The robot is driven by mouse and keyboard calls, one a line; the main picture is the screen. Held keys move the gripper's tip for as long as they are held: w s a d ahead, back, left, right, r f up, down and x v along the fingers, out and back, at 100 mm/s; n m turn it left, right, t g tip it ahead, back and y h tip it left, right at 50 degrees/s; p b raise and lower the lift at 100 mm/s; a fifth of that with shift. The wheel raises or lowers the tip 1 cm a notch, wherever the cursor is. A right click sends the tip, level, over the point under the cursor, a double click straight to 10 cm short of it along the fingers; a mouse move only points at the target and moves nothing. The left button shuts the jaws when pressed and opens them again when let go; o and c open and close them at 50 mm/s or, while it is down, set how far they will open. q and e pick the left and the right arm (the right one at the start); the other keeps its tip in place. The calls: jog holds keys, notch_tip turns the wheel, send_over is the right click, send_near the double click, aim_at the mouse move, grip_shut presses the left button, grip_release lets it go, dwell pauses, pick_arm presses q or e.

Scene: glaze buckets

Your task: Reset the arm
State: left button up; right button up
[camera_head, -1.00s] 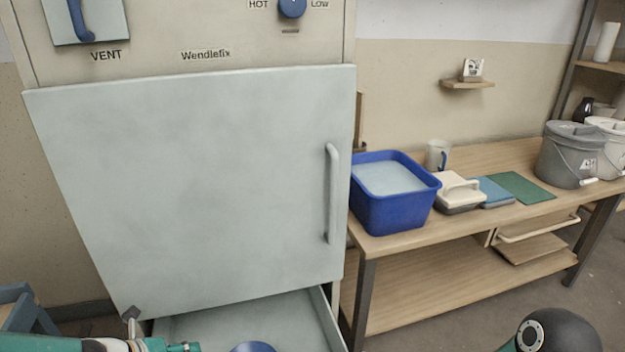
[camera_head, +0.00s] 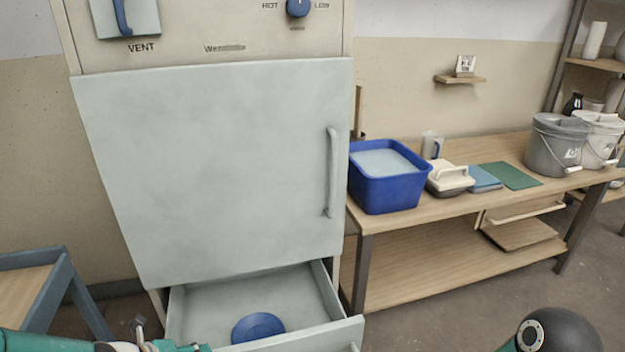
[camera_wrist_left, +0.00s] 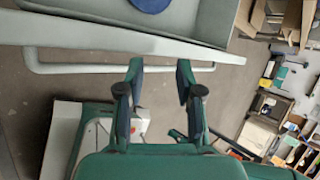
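My left arm (camera_head: 60,343) enters at the bottom left of the head view, near the left end of the open drawer. In the left wrist view my left gripper (camera_wrist_left: 160,68) is open, with two green fingers apart and nothing seen held between them. Its fingertips are close to the drawer's bar handle (camera_wrist_left: 85,69); I cannot tell whether they touch it. My right arm shows as a dark rounded joint (camera_head: 562,332) at the bottom right; its gripper is out of view.
The pale drawer (camera_head: 335,335) under the kiln door (camera_head: 215,165) is open and holds a blue round object (camera_head: 257,328). A workbench (camera_head: 450,225) bears a blue tub (camera_head: 385,190) and grey bucket (camera_head: 555,150). A blue-framed table (camera_head: 50,295) stands left. Floor shows between them.

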pick_arm(q)
jog(key=s+d+f+n+g, duration=0.2)
jog(key=s+d+f+n, duration=0.4)
jog(key=n, duration=0.4)
jog(key=s+d+f+n+g+y, duration=0.1)
jog(key=s+d+f+n+g, duration=0.15)
jog(key=s+f+n, duration=0.55)
jog(key=s+d+f+n+g, duration=0.1)
jog(key=s+d+f+n, duration=0.35)
jog(key=n, duration=0.85)
notch_tip(320, 180, down, 9)
jog(key=s+b, duration=0.2)
jog(key=b, duration=0.9)
notch_tip(320, 180, up, 32)
jog(key=p, duration=3.3)
jog(key=shift+d+r+n, duration=0.15)
jog(key=shift+d+n, duration=0.05)
jog(key=shift+n, duration=0.1)
jog(key=shift+g, duration=0.25)
